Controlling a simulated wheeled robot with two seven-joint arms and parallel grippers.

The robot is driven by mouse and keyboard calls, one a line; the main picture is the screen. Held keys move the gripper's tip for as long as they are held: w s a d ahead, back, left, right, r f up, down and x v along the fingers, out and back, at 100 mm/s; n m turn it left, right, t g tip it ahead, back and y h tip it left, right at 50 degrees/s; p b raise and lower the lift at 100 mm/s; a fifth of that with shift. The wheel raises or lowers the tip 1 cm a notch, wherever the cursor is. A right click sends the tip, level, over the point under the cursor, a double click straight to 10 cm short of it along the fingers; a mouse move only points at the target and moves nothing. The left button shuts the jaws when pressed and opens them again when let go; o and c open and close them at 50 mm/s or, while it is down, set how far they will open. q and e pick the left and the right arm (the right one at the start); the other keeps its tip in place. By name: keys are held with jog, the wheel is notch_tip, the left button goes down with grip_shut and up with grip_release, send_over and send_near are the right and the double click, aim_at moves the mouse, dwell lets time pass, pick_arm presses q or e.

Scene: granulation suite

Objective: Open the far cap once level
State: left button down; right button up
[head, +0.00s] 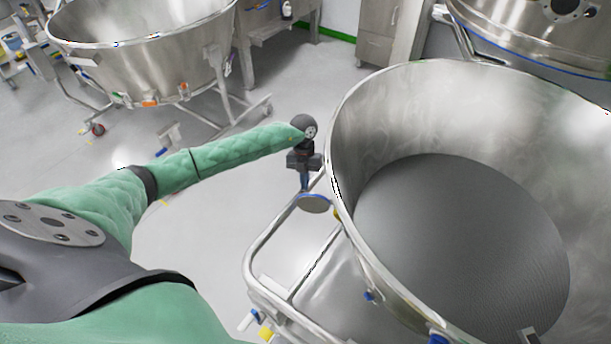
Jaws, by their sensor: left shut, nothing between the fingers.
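My left arm, in a green sleeve, reaches in from the left. My left gripper (305,182) points down beside the left outer wall of a large steel bowl (345,150). Its fingers are shut and empty. Just below the fingers is a small grey round disc (314,204), close to the bowl's wall; I cannot tell whether it is a cap or whether the fingers touch it. The bowl has a grey mesh-like floor (465,250). No cap shows clearly enough to name as the far one. My right gripper is out of view.
A tubular steel frame (262,245) runs beside the bowl, below my left gripper. Small blue fittings (369,296) sit on the bowl's outside. Another wheeled steel bowl (150,55) stands at the far left, and a steel vessel (540,30) at the back right. Grey floor (290,90) lies open between.

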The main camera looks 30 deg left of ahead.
pick_arm(q)
jog(key=shift+s+d, duration=0.1)
jog(key=shift+s, duration=0.35)
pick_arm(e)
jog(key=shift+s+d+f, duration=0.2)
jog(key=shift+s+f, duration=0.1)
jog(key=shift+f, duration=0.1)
